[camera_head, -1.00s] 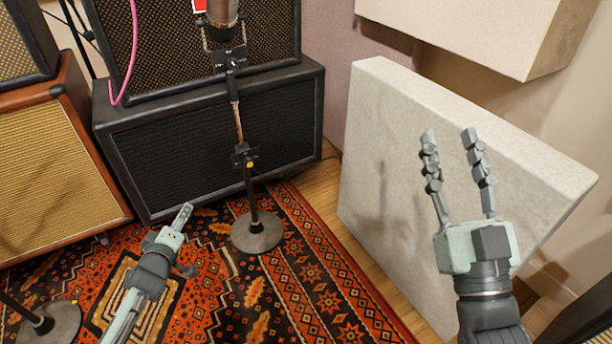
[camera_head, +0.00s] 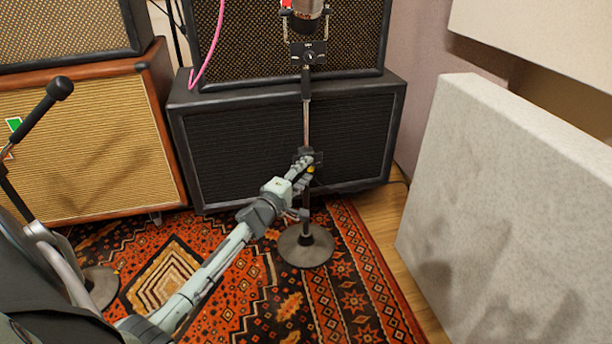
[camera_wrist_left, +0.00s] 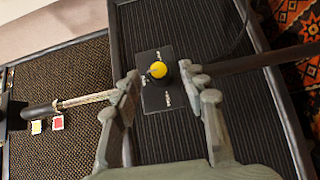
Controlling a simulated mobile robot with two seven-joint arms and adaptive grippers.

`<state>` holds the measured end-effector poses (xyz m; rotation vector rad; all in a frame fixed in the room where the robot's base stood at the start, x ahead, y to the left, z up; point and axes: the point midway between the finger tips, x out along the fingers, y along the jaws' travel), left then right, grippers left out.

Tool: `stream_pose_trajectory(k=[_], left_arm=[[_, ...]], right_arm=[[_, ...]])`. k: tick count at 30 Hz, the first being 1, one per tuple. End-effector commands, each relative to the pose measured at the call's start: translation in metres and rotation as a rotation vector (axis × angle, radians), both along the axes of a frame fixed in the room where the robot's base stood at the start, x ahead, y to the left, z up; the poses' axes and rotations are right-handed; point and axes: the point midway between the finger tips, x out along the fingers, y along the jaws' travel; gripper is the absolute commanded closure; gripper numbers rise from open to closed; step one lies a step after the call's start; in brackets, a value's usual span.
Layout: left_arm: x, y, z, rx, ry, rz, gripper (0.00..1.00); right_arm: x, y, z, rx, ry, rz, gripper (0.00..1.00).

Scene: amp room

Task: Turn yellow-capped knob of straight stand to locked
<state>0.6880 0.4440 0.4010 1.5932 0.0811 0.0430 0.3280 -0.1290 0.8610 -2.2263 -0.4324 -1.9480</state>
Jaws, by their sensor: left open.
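The straight stand (camera_head: 305,246) has a round grey base on the rug and an upright pole. Its yellow-capped knob (camera_head: 311,170) shows small beside my left fingers. In the left wrist view the knob (camera_wrist_left: 158,69) sits on a black plate (camera_wrist_left: 152,97) with white markings, too small to read. My left gripper (camera_head: 303,165) is at knob height; in the wrist view (camera_wrist_left: 160,76) its open fingers lie on either side of the knob. I cannot tell whether they touch it. The knob's turn position is unclear. My right gripper is out of view.
A microphone (camera_head: 308,14) tops the stand. A black amp cabinet (camera_head: 240,150) stands close behind, with a tan cabinet (camera_head: 90,140) to the left. A second stand base (camera_head: 100,285) is at lower left. A pale panel (camera_head: 510,200) leans at right.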

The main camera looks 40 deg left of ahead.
Motion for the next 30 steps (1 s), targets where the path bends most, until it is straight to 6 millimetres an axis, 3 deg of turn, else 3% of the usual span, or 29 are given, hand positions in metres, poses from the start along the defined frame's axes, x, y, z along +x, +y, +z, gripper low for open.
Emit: stream_pose_trajectory(k=[9, 20, 30], left_arm=[[0.0042, 0.0003, -0.0001, 0.000, 0.001, 0.000, 0.57], [0.0041, 0.0001, 0.0000, 0.000, 0.001, 0.000, 1.00], [0.0041, -0.0003, 0.0032, 0.011, 0.014, 0.000, 1.00]], right_arm=[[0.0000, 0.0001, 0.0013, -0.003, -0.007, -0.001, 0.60], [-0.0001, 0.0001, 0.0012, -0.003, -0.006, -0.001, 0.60], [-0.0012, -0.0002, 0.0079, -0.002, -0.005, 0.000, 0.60]])
